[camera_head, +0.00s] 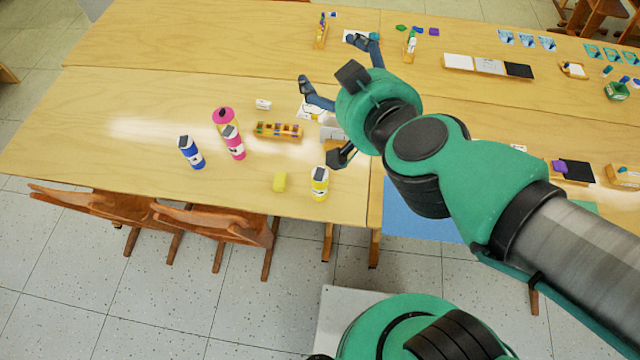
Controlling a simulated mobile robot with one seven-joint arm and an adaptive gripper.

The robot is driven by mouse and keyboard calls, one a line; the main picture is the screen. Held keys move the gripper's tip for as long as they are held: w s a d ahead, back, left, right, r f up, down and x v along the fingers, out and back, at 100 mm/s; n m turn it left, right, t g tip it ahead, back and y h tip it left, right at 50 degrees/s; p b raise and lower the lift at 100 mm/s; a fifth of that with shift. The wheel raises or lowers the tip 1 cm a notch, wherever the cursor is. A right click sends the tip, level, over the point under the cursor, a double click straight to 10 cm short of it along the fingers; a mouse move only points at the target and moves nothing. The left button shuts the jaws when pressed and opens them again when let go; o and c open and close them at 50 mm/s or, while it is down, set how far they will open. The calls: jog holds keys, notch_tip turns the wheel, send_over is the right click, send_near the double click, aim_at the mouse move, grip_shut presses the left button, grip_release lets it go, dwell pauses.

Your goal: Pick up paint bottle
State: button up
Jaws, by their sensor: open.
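Several bottles with dark caps stand upright on the wooden table, and I cannot tell which one is meant. A blue bottle (192,155) stands at the left, with a pink bottle (235,147) to its right. A yellow bottle (320,186) stands near the front edge, below my arm. My gripper (327,61) is above the table, up and right of the blue and pink bottles and above the yellow one in the picture. Its dark fingers are spread apart with nothing between them.
A tray of small coloured pieces (278,130) lies behind. Chairs (215,223) line the front edge. The table's left end is clear.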

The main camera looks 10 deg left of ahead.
send_near(326, 188)
jog(key=x, duration=0.5)
jog(key=shift+f, duration=0.15)
jog(key=shift+w+a+f, duration=0.2)
jog(key=shift+w+a, duration=0.1)
jog(key=shift+w, duration=0.2)
jog(key=shift+b+x, duration=0.7)
jog(key=shift+x, duration=2.5)
jog(key=shift+r, duration=0.1)
jog(key=shift+c, duration=0.5)
jog(key=c, duration=1.5)
